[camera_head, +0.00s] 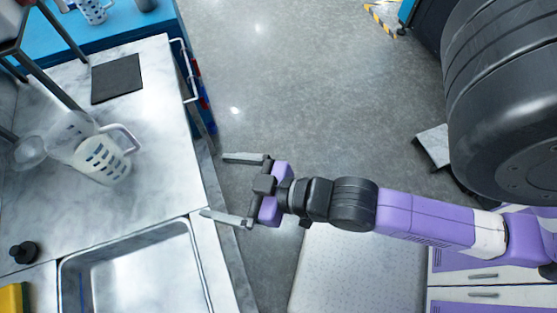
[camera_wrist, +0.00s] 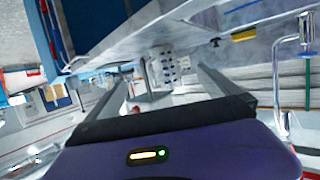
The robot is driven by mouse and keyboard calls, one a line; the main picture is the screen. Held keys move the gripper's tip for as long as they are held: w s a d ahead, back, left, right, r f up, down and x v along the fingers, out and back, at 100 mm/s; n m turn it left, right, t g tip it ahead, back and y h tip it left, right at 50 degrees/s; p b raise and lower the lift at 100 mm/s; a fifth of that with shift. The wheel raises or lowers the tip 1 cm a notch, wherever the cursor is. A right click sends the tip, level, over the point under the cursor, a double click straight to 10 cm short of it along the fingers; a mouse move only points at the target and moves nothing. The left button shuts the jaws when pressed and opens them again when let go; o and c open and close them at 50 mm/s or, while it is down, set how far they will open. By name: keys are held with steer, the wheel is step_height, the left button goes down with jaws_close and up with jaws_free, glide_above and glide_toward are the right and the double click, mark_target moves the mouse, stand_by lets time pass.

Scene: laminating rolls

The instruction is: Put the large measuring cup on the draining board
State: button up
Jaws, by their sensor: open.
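A translucent white measuring cup (camera_head: 106,162) with dark markings and a looped handle stands on the marble counter (camera_head: 165,130) in the head view. A clear vessel (camera_head: 68,130) overlaps it on the left; I cannot tell which is the larger cup. My gripper (camera_head: 214,185) is open and empty at the counter's right edge, its fingers pointing left, well apart from the cup. In the wrist view a white dark-marked shape (camera_wrist: 168,66), probably the cup, shows between the fingers, some way ahead. I cannot clearly make out a draining board.
A metal sink (camera_head: 135,280) is set into the counter at the front. A dark square mat (camera_head: 117,78) lies at the back. A round clear vessel (camera_head: 28,152), a black knob (camera_head: 25,252) and a yellow item (camera_head: 12,298) are at the left. Metal legs rise at the upper left.

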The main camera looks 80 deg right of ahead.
steer(key=f+v, duration=0.1)
steer(key=v, duration=1.1)
steer(key=shift+s, duration=0.4)
steer(key=shift+a, duration=0.1)
